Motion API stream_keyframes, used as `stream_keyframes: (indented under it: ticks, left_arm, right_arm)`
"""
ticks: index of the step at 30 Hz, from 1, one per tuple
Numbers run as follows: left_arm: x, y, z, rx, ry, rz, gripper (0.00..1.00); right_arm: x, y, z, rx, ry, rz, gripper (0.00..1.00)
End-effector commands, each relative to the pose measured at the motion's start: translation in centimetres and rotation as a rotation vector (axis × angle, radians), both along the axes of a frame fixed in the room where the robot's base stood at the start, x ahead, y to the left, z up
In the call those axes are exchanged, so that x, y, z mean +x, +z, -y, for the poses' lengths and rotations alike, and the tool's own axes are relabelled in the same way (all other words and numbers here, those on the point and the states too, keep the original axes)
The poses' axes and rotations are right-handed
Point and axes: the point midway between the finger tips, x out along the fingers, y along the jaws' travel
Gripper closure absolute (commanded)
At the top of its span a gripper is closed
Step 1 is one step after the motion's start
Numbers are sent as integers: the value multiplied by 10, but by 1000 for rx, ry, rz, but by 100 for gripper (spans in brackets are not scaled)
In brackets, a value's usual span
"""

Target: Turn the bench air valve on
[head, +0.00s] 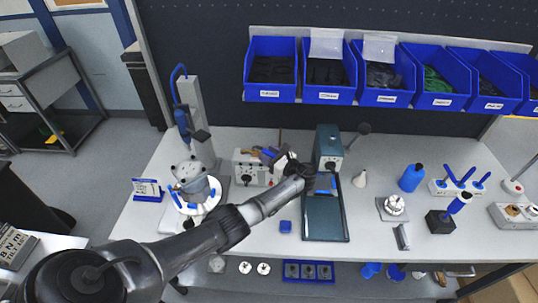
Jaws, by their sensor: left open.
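My left arm reaches across the bench from the lower left. Its gripper (265,153) is open at the top right of a white control box (243,166) with dark knobs. Small blue and orange parts show at the fingertips; I cannot tell if they belong to the gripper or to the box. I cannot make out the air valve for certain; it may be on this box or hidden behind the gripper and wrist. I cannot tell whether the fingers touch anything. My right gripper is not in view.
A machined housing (194,186) sits on a round white stand at left, by a blue-and-grey column (190,100). A teal machine (328,140) stands right of the gripper, behind a dark tray (325,222). Blue bins (272,93) hang above. A blue bottle (411,178) stands at right.

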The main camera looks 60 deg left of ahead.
Motion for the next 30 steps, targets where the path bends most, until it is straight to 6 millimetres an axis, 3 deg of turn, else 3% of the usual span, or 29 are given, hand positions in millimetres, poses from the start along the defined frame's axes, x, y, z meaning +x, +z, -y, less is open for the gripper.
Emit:
stream_keyframes:
  ticks: [8,21,30]
  left_arm:
    - [5,-1,17,-1,-2,0,54]
    - [27,-1,97,-1,-2,0,54]
    - [35,-1,128,0,0,0,54]
  right_arm:
    - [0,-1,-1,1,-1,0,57]
    - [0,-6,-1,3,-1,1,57]
    - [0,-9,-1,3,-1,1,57]
